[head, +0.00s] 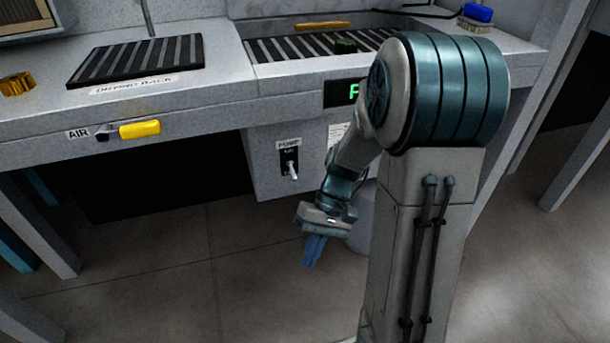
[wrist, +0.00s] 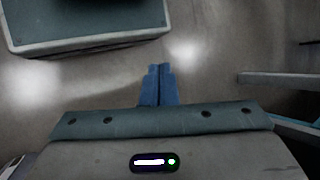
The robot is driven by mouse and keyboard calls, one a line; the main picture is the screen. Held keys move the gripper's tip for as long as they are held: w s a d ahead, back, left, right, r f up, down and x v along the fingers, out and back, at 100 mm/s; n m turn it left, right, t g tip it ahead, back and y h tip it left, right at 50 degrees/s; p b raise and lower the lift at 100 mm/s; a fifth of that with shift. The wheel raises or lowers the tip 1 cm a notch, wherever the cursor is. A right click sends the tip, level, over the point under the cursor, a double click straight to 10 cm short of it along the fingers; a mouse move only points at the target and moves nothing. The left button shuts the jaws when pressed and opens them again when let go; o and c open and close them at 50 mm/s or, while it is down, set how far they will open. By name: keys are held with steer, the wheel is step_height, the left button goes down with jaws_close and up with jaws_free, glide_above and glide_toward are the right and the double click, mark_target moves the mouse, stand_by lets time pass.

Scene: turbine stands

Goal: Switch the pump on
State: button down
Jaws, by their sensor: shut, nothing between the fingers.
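The pump switch (head: 290,168) is on the front of the grey cabinet under the worktop, below a small label that reads PUMP. Its pale lever (head: 293,173) points downward and outward. My gripper (head: 311,262) hangs below and slightly right of the switch, apart from it, with its blue fingers pointing down. In the wrist view my gripper's fingers (wrist: 158,84) are together with nothing between them. The switch does not show in the wrist view.
A yellow handle (head: 140,129) labelled AIR sticks out from the counter front at left. A black ribbed mat (head: 137,61) and a slatted basin (head: 310,45) are on top. A partly hidden green display (head: 353,92) is above the switch. The floor below is open.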

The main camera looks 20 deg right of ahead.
steer(key=w+d+f+m+t+y+p, duration=0.4)
steer(key=w+d+m+t+y+p, duration=0.5)
steer(key=t, duration=1.2)
steer(key=w+d+y+p, duration=0.2)
steer(key=w+d+y, duration=0.1)
steer(key=d+y, duration=0.1)
steer(key=shift+d+f+t+y, duration=0.2)
steer(key=shift+t+y, duration=0.1)
steer(key=shift+y, duration=0.3)
steer(key=shift+w+r, duration=0.1)
steer(key=shift+w, duration=0.05)
glide_toward(292, 172)
steer(key=shift+w+d+b+x, duration=0.1)
steer(key=shift+w+b+x, duration=0.15)
steer(key=shift+x, duration=1)
steer(key=shift+w+d+b+x, duration=0.15)
steer(key=shift+w+x, duration=0.1)
steer(key=shift+x, duration=1.05)
